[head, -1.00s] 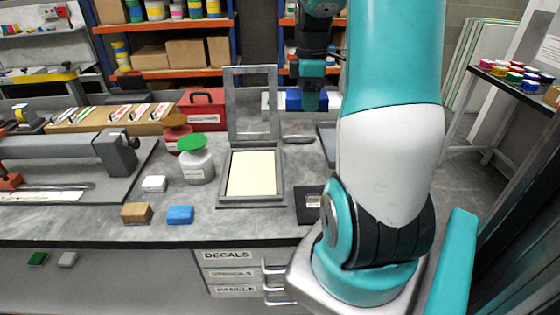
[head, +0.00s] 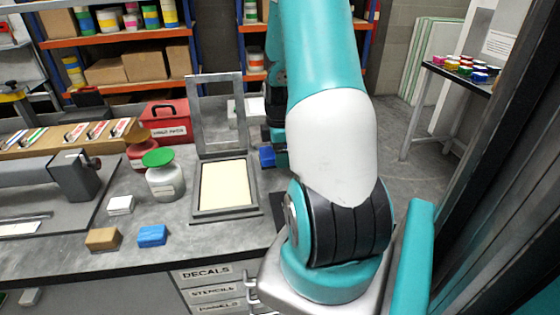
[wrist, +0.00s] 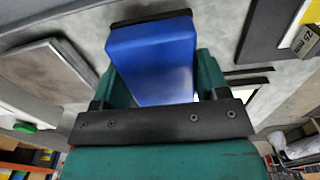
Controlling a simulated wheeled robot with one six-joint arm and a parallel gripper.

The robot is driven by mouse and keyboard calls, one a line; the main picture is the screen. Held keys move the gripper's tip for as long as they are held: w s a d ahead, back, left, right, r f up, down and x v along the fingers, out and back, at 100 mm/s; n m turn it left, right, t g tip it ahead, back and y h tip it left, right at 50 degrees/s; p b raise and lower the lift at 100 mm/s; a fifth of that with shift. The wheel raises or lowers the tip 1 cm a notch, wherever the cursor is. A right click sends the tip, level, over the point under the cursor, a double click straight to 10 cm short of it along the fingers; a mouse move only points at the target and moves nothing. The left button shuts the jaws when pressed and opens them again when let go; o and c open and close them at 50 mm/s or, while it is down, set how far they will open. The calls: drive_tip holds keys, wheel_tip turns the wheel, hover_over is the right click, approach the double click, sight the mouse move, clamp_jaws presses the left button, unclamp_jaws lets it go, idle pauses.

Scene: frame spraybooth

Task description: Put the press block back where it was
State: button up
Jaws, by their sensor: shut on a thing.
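My gripper (wrist: 152,88) is shut on a blue block, which I take to be the press block (wrist: 152,62). In the wrist view it sits between the two teal fingers, with a dark strip along its far edge. In the head view the held block (head: 267,156) is just right of the hinged frame press (head: 226,211), close to the bench level. My arm hides most of the gripper there. I cannot tell whether the block touches the bench.
A smaller blue block (head: 152,235), a tan block (head: 103,239) and a white block (head: 120,205) lie on the bench left of the press. A green-lidded jar (head: 165,183) and a red toolbox (head: 168,122) stand behind. A black plate (wrist: 281,30) shows in the wrist view.

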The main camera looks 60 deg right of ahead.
drive_tip(key=shift+f, duration=1.55)
drive_tip(key=shift+f, duration=0.2)
drive_tip(key=o, duration=0.8)
drive_tip(key=shift+r, duration=0.15)
wheel_tip(320, 180, up, 12)
drive_tip(key=shift+r, duration=0.1)
